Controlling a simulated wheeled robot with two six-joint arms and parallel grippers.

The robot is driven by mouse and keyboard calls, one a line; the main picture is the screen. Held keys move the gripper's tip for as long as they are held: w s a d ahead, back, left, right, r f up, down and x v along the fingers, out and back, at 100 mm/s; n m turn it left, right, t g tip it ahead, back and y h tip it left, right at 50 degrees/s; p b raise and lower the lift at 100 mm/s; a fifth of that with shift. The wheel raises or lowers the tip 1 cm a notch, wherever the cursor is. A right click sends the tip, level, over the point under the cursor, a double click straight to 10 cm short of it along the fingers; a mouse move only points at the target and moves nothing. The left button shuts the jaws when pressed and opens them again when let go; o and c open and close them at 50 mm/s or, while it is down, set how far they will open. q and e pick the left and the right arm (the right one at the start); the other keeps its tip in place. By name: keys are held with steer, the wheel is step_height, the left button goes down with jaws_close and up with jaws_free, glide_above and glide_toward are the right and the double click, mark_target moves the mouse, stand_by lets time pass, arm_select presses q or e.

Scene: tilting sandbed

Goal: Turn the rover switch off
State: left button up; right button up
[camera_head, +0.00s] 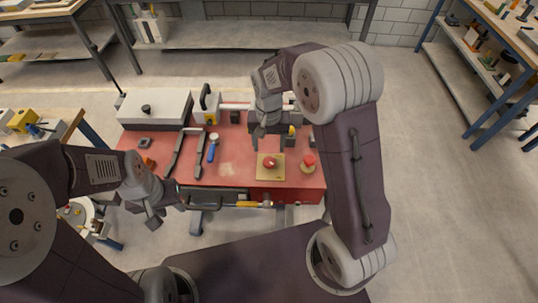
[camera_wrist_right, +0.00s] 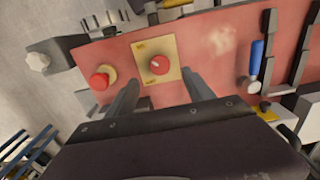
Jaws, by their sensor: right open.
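A red rotary knob (camera_head: 270,162) sits on a square yellow plate (camera_head: 261,175) on the red bench top; I take it to be the rover switch. In the right wrist view the knob (camera_wrist_right: 159,66) has a pale mark on its face, and its plate (camera_wrist_right: 143,47) carries small labels that I cannot read. My right gripper (camera_head: 268,140) is open, above and just behind the knob. In the right wrist view its two fingers (camera_wrist_right: 158,88) stand either side of the plate's near part, with nothing between them. My left gripper (camera_head: 168,208) appears open and empty at the bench's front left.
A red mushroom button (camera_head: 309,160) on a round base stands close right of the plate. A blue-handled tool (camera_head: 212,150) and dark rails (camera_head: 188,148) lie left of it. A white box (camera_head: 155,107) is at the back left. Bare red surface lies left of the plate.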

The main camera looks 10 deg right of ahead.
mark_target(269, 161)
steer(key=f, duration=0.8)
steer(key=shift+w+d, duration=0.15)
steer(key=shift+w, duration=0.05)
steer(key=shift+f, duration=0.3)
jaws_close()
